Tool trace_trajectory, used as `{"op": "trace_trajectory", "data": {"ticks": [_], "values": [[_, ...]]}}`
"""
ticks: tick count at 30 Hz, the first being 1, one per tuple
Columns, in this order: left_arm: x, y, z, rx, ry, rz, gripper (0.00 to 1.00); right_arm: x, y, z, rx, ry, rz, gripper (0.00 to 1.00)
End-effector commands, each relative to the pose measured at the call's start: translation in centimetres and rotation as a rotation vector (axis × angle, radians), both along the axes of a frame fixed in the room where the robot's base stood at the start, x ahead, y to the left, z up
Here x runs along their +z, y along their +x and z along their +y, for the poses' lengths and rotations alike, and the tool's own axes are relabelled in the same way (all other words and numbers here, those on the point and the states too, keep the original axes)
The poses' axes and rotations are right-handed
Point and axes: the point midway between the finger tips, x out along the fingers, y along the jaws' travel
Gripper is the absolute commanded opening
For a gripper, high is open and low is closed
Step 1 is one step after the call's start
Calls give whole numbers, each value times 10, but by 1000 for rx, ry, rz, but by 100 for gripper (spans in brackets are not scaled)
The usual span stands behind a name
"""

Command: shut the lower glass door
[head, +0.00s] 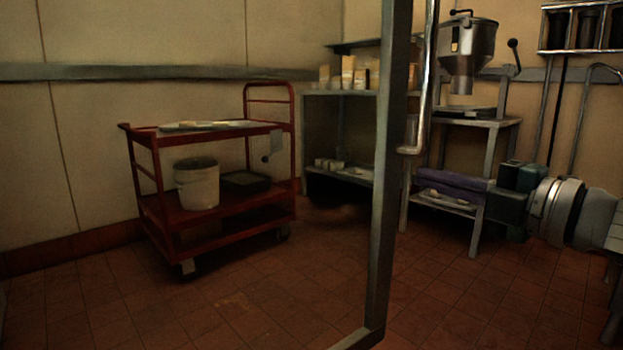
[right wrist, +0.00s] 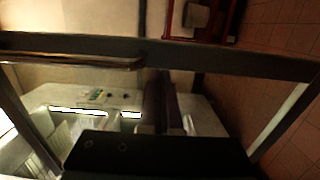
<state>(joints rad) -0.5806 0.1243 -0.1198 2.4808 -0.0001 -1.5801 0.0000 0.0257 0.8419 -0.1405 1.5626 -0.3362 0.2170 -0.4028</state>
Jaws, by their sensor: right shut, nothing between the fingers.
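The glass door shows in the head view as a dark metal frame (head: 388,180) with clear glass, standing open across the middle of the view. A bent metal bar handle (head: 428,80) runs down its upright. In the right wrist view the door frame (right wrist: 215,58) crosses the picture, with the handle (right wrist: 75,62) at the left. My right gripper (head: 420,182) is shut and empty. Its purple fingers point left, just right of the upright and below the handle's lower end. I cannot tell whether they touch the frame. My left gripper is not in view.
A red cart (head: 215,228) with a white bucket (head: 197,183) stands at the left. A steel table with a mixer (head: 467,50) and a shelf with containers (head: 348,72) stand against the back wall. The tiled floor between cart and door is clear.

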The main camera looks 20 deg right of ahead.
Motion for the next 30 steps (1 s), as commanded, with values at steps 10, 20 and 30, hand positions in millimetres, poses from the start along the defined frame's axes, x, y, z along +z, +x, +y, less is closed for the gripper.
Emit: {"op": "trace_trajectory", "data": {"ticks": [10,20,30], "values": [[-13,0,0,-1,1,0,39,0,37,11,-1,0,-2,0],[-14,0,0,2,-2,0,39,0,43,13,0,0,0,0],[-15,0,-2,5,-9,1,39,0,43,11,3,-1,0,0]]}}
